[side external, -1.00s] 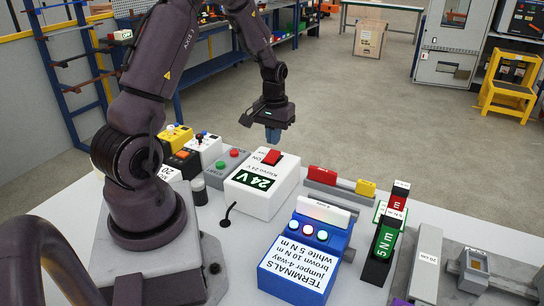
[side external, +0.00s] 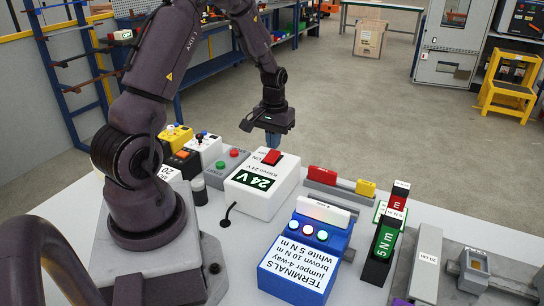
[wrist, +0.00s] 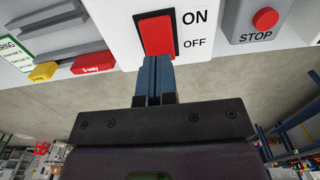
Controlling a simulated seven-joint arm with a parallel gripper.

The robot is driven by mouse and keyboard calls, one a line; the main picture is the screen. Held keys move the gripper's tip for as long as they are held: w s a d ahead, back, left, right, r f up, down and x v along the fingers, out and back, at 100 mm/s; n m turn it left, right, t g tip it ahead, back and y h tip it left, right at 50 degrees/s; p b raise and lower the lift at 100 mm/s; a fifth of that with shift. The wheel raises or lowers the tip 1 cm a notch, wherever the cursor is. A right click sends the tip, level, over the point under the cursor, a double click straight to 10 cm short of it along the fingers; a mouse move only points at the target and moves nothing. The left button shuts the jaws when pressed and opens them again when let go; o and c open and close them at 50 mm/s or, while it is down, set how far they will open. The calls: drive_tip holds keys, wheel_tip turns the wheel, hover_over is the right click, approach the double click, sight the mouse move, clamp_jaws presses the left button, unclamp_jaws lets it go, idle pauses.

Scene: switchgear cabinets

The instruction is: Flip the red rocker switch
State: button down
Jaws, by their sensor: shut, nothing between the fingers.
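The red rocker switch (side external: 271,157) sits in a black frame on top of a white box (side external: 262,200) with a green 24 V label. In the wrist view the red rocker (wrist: 157,35) shows with ON and OFF printed to its right. My gripper (side external: 273,145) is shut and empty, with its blue fingertips at the far edge of the switch. In the wrist view the fingertips (wrist: 155,62) overlap the OFF end of the rocker. I cannot tell whether they touch it.
A grey box with green and red buttons (side external: 227,161) stands left of the white box. A blue terminal block (side external: 312,250) stands in front to the right. Red and yellow connectors (side external: 322,175) lie to the right. A black toggle lever (side external: 229,213) stands at the front left.

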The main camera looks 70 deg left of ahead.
sight(274, 153)
drive_tip(key=shift+f, duration=1.05)
idle(0.4)
drive_tip(key=shift+r, duration=3.55)
